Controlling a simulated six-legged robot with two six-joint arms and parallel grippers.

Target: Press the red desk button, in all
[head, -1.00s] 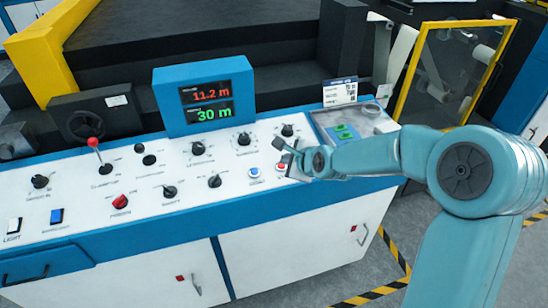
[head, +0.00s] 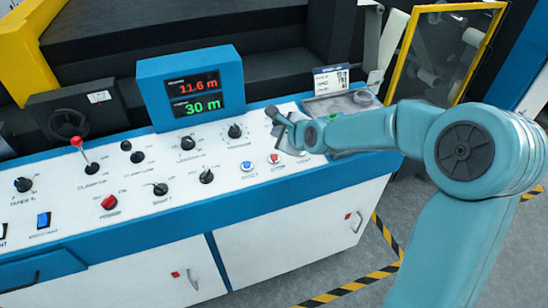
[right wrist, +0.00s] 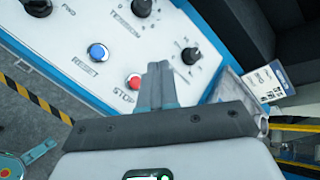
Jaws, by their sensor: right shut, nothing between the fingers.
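The red desk button (head: 274,158) sits on the white panel of the control desk, to the right of a blue button (head: 246,166). In the right wrist view the red button (right wrist: 133,82) is marked STOP and lies just left of my fingers. My right gripper (head: 272,112) is shut and empty. In the head view its tips are above and behind the red button in the picture, apart from it. In the right wrist view the closed fingertips (right wrist: 159,68) point over the panel beside the button. My left gripper is not in view.
Several black knobs (head: 235,131) stand on the panel, with a red-topped lever (head: 77,143) at left. A display box (head: 190,88) reads 11.6 m and 30 m. A grey tray (head: 345,103) and label card (head: 331,78) are at the right end. A yellow-framed guard (head: 407,52) stands behind.

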